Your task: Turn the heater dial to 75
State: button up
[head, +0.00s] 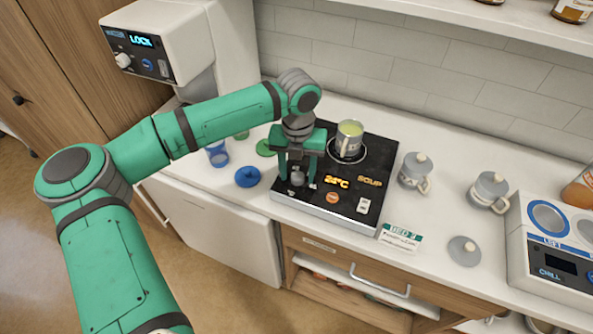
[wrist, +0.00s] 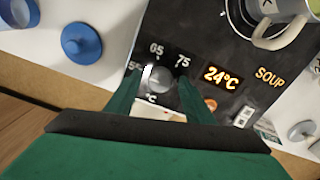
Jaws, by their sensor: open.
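The heater (head: 342,210) is a black-topped unit on the counter with a display (head: 337,183) reading 24°C and the word SOUP. Its dial (wrist: 158,78) is a grey knob with 65 and 75 printed around its far side; another mark at left is partly cut off. The dial also shows in the head view (head: 297,178). My gripper (head: 298,182) points down over the dial. Its two green fingers (wrist: 157,90) are open, one on each side of the knob. I cannot tell whether they touch it. The knob's pointer direction is unclear.
A mug of green soup (head: 349,138) stands on the heater's ring behind my gripper. Lidded cups (head: 415,172) and a BED 2 card (head: 400,236) are to the right. A blue lid (head: 247,177) and blue cup (head: 217,153) are to the left.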

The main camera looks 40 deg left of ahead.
jog(key=c, duration=1)
jog(key=shift+a, duration=0.2)
jog(key=shift+c, duration=0.2)
jog(key=shift+d, duration=0.1)
